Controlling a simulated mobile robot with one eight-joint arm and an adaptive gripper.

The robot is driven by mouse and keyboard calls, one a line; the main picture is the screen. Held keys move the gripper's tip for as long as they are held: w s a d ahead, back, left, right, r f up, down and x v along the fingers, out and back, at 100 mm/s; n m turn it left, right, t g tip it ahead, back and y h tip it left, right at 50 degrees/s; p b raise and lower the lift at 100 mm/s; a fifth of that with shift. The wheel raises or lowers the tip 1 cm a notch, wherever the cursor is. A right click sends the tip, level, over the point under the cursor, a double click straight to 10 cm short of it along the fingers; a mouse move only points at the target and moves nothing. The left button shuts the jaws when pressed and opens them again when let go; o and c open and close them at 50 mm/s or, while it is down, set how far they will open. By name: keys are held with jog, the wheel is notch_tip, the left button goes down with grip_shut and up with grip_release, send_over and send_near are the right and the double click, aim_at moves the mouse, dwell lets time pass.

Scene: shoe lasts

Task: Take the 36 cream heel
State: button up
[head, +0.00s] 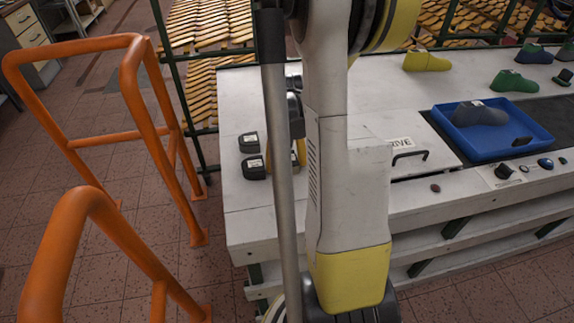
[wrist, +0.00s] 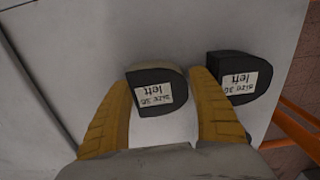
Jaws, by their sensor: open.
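In the wrist view, one heel block (wrist: 153,88) has a dark labelled face and a paler, cream-grey edge at its top. It sits between the two yellow fingers of my open gripper (wrist: 163,82); whether they touch it is unclear. A second heel block (wrist: 232,78), dark all over, lies just right of the right finger. In the head view, two dark labelled blocks (head: 250,168) show at the bench's left end. My arm hides most of the gripper there.
The white bench (head: 236,218) has a blue tray (head: 535,130) with a grey last at the right. Yellow (head: 427,61) and green (head: 514,81) lasts stand behind it. Orange rails (head: 140,90) stand left of the bench. Racks of wooden lasts are behind.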

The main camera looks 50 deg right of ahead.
jog(key=c, duration=1)
jog(key=shift+r, duration=0.1)
